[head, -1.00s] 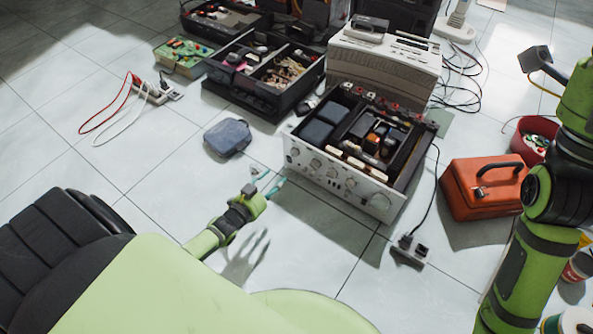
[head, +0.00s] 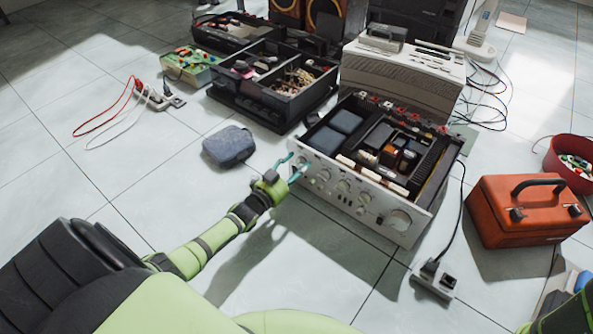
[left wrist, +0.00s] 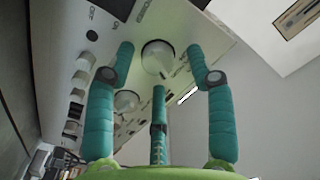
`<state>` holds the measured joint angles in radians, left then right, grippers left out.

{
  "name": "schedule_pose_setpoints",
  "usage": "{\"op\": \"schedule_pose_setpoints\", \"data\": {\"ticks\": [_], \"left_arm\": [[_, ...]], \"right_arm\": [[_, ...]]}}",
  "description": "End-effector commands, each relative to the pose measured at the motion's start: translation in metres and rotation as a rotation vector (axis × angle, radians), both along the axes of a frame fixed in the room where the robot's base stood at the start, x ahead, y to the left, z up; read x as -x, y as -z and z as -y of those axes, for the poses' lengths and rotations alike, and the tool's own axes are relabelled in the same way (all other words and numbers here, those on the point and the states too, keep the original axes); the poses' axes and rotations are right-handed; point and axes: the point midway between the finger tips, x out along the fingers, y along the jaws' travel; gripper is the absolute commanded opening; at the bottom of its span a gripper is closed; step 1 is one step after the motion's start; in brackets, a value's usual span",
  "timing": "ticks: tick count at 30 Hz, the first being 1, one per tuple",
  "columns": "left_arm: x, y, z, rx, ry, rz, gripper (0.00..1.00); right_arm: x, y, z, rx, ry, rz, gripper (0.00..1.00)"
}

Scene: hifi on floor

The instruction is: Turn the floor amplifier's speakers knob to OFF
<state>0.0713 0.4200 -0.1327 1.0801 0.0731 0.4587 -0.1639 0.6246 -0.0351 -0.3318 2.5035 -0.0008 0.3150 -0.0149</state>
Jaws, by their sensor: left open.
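The open-topped amplifier (head: 322,184) sits on the floor, its silver front panel with several round knobs facing me. My left gripper (head: 296,165) is at the panel's left end, its teal fingers open. In the left wrist view the gripper (left wrist: 158,80) is spread, with a silver knob (left wrist: 157,57) between its upper fingertips. A second silver knob (left wrist: 127,100) shows behind the lower finger. I cannot tell whether the fingers touch the knob. The panel's labels are too small to read, so I cannot tell which knob is the speakers one or its setting. My right gripper is out of view.
A dark pouch (head: 229,146) lies left of the amplifier. An orange toolbox (head: 524,212) and a power socket block (head: 434,280) with a cable are at the right. A beige unit (head: 400,78) stands behind. Floor in front of the panel is clear.

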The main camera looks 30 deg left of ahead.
Motion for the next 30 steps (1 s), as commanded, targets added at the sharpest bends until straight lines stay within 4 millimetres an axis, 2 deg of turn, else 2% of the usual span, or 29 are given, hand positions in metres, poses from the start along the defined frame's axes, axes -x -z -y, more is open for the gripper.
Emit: {"op": "schedule_pose_setpoints", "data": {"ticks": [9,13,14,23,30], "left_arm": [[-0.0036,-0.0001,0.0002,0.0,0.0,-0.002,0.55],[-0.0035,-0.0001,0.0002,0.0,0.0,-0.001,0.03],[-0.0036,-0.0003,0.0002,0.0,0.0,-0.001,0.0],[-0.0042,-0.0023,0.0004,0.016,0.001,0.002,0.0],[-0.0049,-0.0047,0.0001,0.112,0.003,-0.002,0.0]], "right_arm": [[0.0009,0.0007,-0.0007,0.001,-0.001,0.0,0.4],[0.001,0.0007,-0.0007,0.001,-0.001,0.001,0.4],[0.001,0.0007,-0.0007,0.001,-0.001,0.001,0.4],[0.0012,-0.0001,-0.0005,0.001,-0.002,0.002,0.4],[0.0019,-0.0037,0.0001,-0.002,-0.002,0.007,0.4]]}}
